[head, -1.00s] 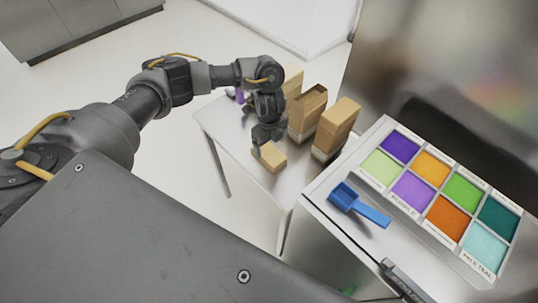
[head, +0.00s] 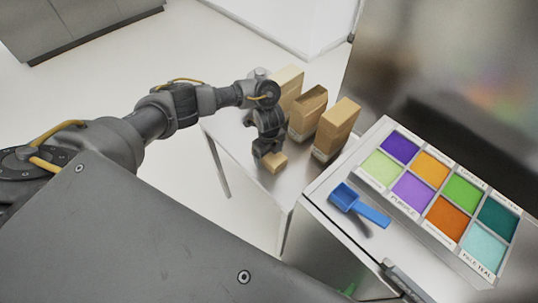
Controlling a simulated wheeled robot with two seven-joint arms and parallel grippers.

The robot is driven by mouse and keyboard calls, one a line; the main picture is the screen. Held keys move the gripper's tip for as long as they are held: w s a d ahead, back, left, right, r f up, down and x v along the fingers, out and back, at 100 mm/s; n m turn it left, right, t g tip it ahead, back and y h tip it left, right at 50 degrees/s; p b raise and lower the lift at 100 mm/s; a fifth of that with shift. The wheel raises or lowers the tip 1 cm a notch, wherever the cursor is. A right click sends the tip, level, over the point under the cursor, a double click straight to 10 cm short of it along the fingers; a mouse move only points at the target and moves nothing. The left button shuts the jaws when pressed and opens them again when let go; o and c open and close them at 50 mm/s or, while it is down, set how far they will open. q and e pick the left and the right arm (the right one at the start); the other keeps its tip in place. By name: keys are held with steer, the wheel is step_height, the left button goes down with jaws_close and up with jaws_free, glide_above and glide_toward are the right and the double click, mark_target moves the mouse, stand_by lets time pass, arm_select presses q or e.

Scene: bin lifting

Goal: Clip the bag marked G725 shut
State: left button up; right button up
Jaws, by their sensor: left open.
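Three tan paper bags stand in a row on the small table: a rear one (head: 291,82), a middle one (head: 307,112) whose top looks open, and a front one (head: 336,128). The markings are too small to read, so I cannot tell which is G725. A small tan block or box (head: 274,164) lies on the table left of the bags. My left gripper (head: 267,154) is open, pointing down at the small box and partly covering it; I cannot tell whether they touch. No clip is clearly visible. My right gripper is out of view.
To the right, a counter (head: 322,197) holds a blue scoop (head: 358,204) and a tray (head: 411,219) of several coloured compartments. The small table (head: 270,192) has bare room at its front. The floor to the left is clear.

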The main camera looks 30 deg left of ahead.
arm_select(q)
steer(key=shift+c, duration=0.3)
steer(key=c, duration=1)
steer(key=shift+r, duration=0.15)
steer(key=shift+r, duration=0.25)
step_height(320, 180, up, 2)
steer(key=shift+w+r, duration=0.1)
steer(key=s+r, duration=0.1)
steer(key=s+r+p, duration=0.1)
steer(key=r, duration=0.1)
steer(key=s+d+r+p, duration=0.1)
steer(key=s+r, duration=0.1)
steer(key=shift+r, duration=0.2)
steer(key=s+d+r, duration=0.2)
steer(key=s+r, duration=0.2)
steer(key=s, duration=0.5)
steer(key=shift+s+d+r+b, duration=0.3)
steer(key=shift+s+r+b, duration=0.05)
steer(key=shift+s, duration=0.05)
